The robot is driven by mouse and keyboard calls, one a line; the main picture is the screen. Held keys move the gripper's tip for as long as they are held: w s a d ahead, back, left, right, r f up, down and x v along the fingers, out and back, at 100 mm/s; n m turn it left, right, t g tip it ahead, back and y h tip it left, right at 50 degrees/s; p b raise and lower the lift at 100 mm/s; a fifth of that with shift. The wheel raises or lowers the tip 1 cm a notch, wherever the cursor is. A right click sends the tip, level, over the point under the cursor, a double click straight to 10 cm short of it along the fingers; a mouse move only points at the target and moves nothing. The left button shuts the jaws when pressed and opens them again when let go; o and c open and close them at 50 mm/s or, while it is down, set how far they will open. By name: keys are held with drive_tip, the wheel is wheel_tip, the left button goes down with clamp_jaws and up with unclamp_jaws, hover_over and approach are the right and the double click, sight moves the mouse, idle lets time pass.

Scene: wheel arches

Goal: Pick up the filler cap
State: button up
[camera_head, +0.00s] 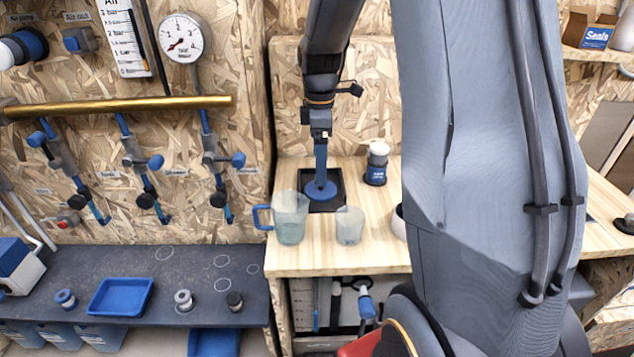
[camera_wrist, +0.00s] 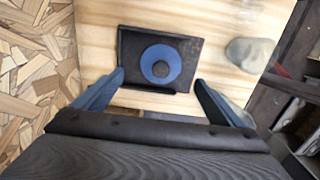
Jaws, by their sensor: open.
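The filler cap (camera_head: 319,192) looks like a blue round piece on a small black square tray (camera_head: 341,203) on the wooden bench. In the wrist view my gripper (camera_wrist: 159,77) is open and empty, with one finger on each side of the tray. The exact height of the fingertips above the cap is hard to tell.
A clear jug with a blue handle (camera_head: 290,218) and a clear cup (camera_head: 349,226) stand in front of the tray. A white-topped dark jar (camera_head: 377,163) stands behind right. The chipboard wall (camera_head: 375,85) rises close behind. My arm hides the bench's middle right.

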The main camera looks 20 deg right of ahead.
sight(320, 194)
drive_tip(key=shift+s+d+f+p, duration=0.1)
drive_tip(key=shift+f+p, duration=0.6)
drive_tip(key=shift+f, duration=1.05)
drive_tip(key=shift+s+d+f+p, duration=0.1)
drive_tip(key=shift+f+p, duration=0.55)
drive_tip(key=shift+f, duration=1.1)
drive_tip(key=c, duration=1.1)
drive_tip(key=shift+r, duration=0.2)
